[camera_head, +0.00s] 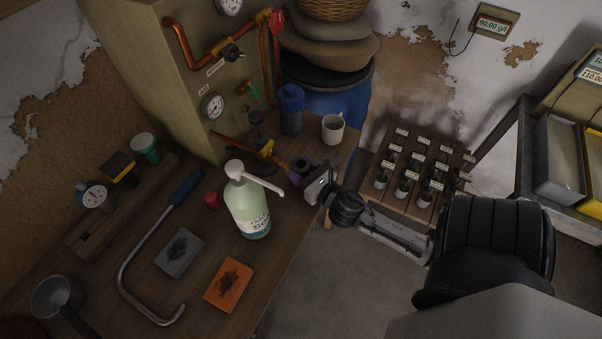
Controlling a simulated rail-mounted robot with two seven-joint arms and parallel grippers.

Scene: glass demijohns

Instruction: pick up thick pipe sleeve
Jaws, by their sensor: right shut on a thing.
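A short dark tube with a hollow top, which looks like the thick pipe sleeve (300,166), is at the right edge of the wooden workbench. My right gripper (309,179) reaches it from the right and is shut on it. The fingers and wrist hide part of the sleeve. I cannot tell whether it still touches the bench top. My left gripper is not in view.
A soap pump bottle (248,207) stands close left of the gripper, its spout pointing towards it. A white mug (332,129) and a blue bottle (291,108) stand behind. A wooden rack (449,157) of small bottles is at the right. An orange pad (229,284) lies in front.

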